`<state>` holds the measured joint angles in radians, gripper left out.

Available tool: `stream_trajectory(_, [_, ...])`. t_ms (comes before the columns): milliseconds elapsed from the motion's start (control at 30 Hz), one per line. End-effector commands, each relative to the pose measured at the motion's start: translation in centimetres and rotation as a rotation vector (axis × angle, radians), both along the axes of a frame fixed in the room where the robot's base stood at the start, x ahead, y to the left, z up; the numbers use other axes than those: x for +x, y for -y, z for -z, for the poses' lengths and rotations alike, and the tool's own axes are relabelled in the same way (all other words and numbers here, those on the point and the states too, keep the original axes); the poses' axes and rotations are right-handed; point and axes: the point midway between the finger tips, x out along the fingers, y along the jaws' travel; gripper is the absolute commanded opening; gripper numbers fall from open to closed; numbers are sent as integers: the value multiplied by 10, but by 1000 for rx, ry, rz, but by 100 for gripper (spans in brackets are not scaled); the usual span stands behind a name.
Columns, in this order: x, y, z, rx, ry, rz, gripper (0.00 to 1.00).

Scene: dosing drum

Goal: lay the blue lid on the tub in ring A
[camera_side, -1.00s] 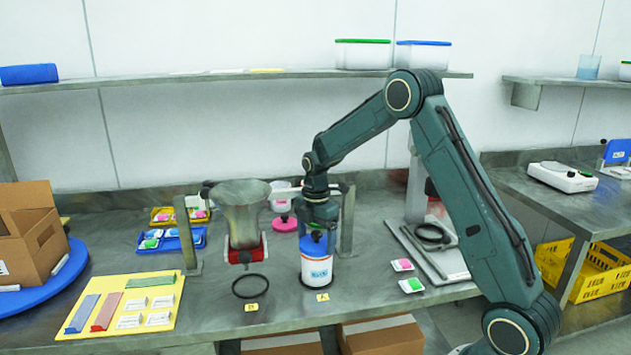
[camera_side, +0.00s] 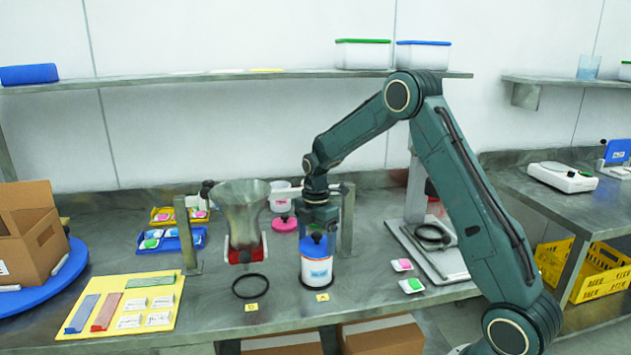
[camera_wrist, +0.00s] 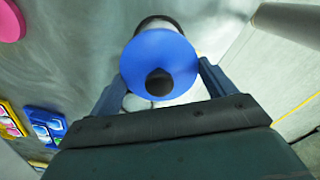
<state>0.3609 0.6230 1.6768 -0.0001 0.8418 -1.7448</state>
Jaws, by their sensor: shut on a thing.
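The white tub (camera_side: 316,270) with a blue-and-white label stands upright in ring A, at the "A" tag (camera_side: 322,297) near the bench's front edge. The round blue lid (camera_side: 312,248) with a dark knob is at the tub's top, roughly centred over it. I cannot tell whether it rests fully on the rim. My gripper (camera_side: 318,218) is directly above the tub, pointing down. In the wrist view the fingers of my gripper (camera_wrist: 160,82) are either side of the blue lid (camera_wrist: 146,57), shut on it. The lid hides most of the tub there.
An empty black ring (camera_side: 250,286) tagged "B" lies to the left. A metal hopper (camera_side: 243,215) on a red holder stands behind it, between posts. A pink disc (camera_side: 284,224) lies behind the tub. A yellow mat (camera_side: 125,305) with bars and cards is left; small packets (camera_side: 411,285) lie right.

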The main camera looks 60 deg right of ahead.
Motion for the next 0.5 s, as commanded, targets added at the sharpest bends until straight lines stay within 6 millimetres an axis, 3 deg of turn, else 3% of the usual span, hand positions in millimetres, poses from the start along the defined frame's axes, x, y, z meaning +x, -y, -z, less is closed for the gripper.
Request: stream_trajectory(500, [0, 0, 4, 0, -1, 0, 61])
